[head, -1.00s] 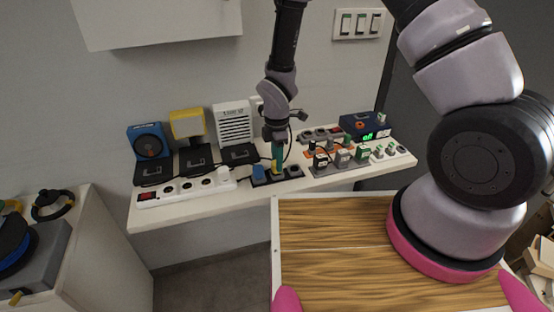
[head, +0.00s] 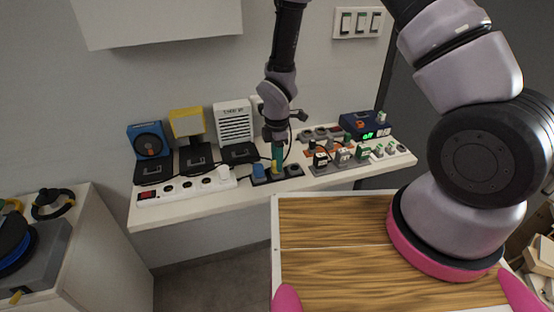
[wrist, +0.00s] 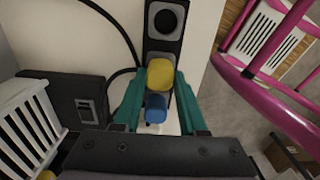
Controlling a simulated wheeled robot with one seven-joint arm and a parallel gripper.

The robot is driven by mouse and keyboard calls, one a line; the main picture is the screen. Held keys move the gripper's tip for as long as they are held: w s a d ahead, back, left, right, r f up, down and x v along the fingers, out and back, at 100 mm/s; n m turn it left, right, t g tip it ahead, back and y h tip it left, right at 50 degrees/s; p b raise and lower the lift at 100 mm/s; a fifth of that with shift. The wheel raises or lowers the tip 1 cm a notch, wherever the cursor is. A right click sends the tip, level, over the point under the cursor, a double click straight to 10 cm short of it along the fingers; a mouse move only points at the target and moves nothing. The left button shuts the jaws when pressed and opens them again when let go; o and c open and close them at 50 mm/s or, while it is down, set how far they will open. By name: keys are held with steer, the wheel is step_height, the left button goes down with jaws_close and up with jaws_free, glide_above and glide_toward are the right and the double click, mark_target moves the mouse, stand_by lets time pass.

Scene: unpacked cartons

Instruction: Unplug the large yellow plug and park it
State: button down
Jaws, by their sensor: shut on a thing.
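The large yellow plug is between the teal fingers of my gripper (head: 278,158). In the wrist view the yellow plug (wrist: 160,73) shows between the two fingertips, and the gripper is shut on it. It stands at the middle of a short black socket strip (head: 278,180); whether its pins are fully in the socket is hidden. A blue plug (head: 258,171) stands on the same strip, just left of the yellow one; it also shows in the wrist view (wrist: 156,108). The strip's right socket (head: 294,170) is empty and also shows in the wrist view (wrist: 166,20).
A white power strip (head: 185,187) with a white plug lies to the left. Behind stand a blue fan (head: 149,142), a yellow lamp (head: 187,123) and a white heater-like box (head: 233,122). To the right, a grey strip (head: 340,165) holds several small plugs. Black cables run close by.

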steer(key=shift+c, duration=1.9)
jaws_free()
steer(key=d+r+m+t, duration=0.1)
steer(key=d+r+m, duration=0.3)
steer(key=r, duration=0.6)
steer(key=w+d+r+m+t+y, duration=0.1)
steer(key=d+r+m, duration=0.25)
steer(key=r, duration=0.75)
steer(key=d+r+m+t, duration=0.1)
steer(key=d+r+m, duration=0.25)
steer(key=r, duration=0.65)
steer(key=s+d+r+m+t+y, duration=0.1)
steer(key=s+d+r+m+t, duration=0.3)
steer(key=s+d+r+m, duration=0.7)
step_height(320, 180, up, 4)
steer(key=s+m, duration=0.2)
steer(key=m, duration=0.1)
steer(key=shift+s+d+m, duration=0.15)
steer(key=shift+d+m, duration=0.15)
steer(key=shift+d, duration=0.1)
